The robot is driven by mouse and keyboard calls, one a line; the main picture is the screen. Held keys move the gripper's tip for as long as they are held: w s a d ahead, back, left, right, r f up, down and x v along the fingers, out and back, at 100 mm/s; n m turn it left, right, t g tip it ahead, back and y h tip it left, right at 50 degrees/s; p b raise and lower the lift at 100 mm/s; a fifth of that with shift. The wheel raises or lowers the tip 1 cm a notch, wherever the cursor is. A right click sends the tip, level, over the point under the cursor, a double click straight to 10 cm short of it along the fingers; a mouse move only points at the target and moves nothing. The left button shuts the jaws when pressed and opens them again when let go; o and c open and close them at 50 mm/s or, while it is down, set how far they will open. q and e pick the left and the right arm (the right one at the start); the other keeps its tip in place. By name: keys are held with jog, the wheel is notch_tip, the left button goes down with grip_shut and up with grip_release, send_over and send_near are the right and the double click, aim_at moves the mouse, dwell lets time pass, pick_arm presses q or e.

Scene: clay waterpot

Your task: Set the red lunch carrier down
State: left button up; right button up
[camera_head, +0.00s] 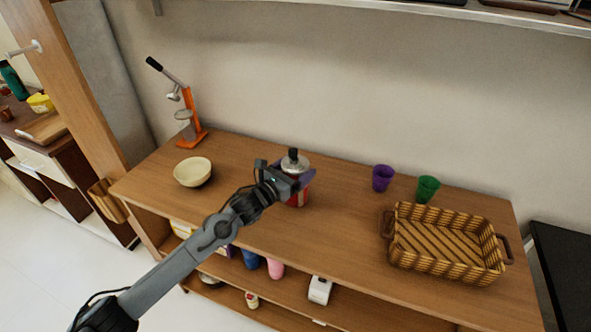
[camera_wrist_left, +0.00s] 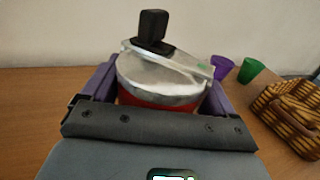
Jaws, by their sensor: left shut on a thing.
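The red lunch carrier (camera_head: 298,200) has a silver lid with a black knob and is upright at the wooden counter, near its middle. My left gripper (camera_head: 293,178) is shut on it. In the left wrist view the carrier's silver lid (camera_wrist_left: 158,78) and a strip of its red body show between the purple fingers of the left gripper (camera_wrist_left: 155,95). The carrier's base is partly hidden by the gripper and arm, so I cannot tell whether it touches the counter. My right gripper is not in view.
A cream bowl (camera_head: 193,171) and an orange juicer press (camera_head: 190,125) stand to the left. Purple (camera_head: 382,178) and green (camera_head: 427,188) cups and a wicker basket (camera_head: 443,245) stand to the right. The counter (camera_head: 335,215) has bare room between the carrier and basket.

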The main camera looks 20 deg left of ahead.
pick_arm(q)
jog(key=shift+r, duration=0.1)
jog(key=o, duration=1.3)
jog(key=shift+f, duration=0.25)
jog(key=shift+r, duration=0.2)
jog(key=shift+s+a, duration=0.1)
jog(key=shift+s, duration=0.05)
jog(key=p+v, duration=0.1)
jog(key=v, duration=1)
jog(key=shift+s, duration=0.4)
